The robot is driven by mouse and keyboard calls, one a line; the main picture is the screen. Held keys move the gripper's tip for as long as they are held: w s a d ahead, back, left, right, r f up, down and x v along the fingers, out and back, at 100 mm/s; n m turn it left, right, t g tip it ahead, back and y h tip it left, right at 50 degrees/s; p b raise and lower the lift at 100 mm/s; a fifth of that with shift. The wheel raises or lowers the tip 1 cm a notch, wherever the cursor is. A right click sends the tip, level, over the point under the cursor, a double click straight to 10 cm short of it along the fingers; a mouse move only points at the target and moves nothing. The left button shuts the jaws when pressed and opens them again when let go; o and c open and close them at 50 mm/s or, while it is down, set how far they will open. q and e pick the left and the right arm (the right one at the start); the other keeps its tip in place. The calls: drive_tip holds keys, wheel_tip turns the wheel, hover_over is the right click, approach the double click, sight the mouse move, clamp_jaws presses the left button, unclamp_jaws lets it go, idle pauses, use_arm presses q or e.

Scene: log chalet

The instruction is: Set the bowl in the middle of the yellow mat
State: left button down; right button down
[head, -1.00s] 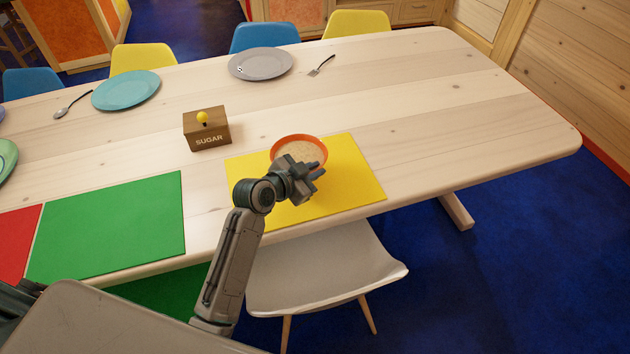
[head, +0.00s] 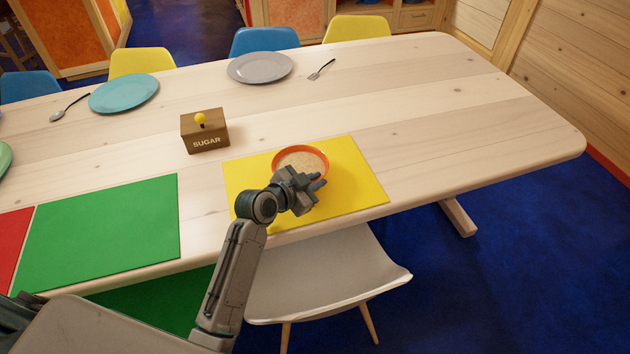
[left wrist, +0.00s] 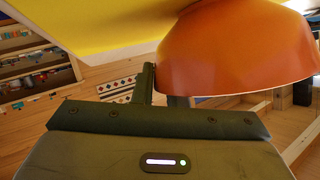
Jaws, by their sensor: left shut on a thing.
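The orange bowl (head: 301,152), with pale grainy contents, is over the back half of the yellow mat (head: 358,192), upright in the head view. My left gripper (head: 312,186) is shut on its near rim. In the left wrist view the bowl (left wrist: 235,50) fills the upper right beside the gripper's finger (left wrist: 146,82), with the yellow mat (left wrist: 90,22) above it in the picture. I cannot tell whether the bowl's base touches the mat. The gripper and wrist hide the bowl's near side and part of the mat. My right gripper is out of view.
A wooden sugar box (head: 205,132) with a yellow knob stands left of and behind the mat. A green mat (head: 100,235) lies to the left. A grey plate (head: 260,67), a teal plate (head: 124,93) and a fork (head: 321,70) lie farther back. The table's right side is clear.

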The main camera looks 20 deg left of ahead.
use_arm(q)
drive_tip(key=c, duration=1.5)
unclamp_jaws()
drive_tip(key=shift+o, duration=0.2)
drive_tip(key=shift+r, duration=0.1)
use_arm(e)
drive_tip(key=shift+r, duration=0.1)
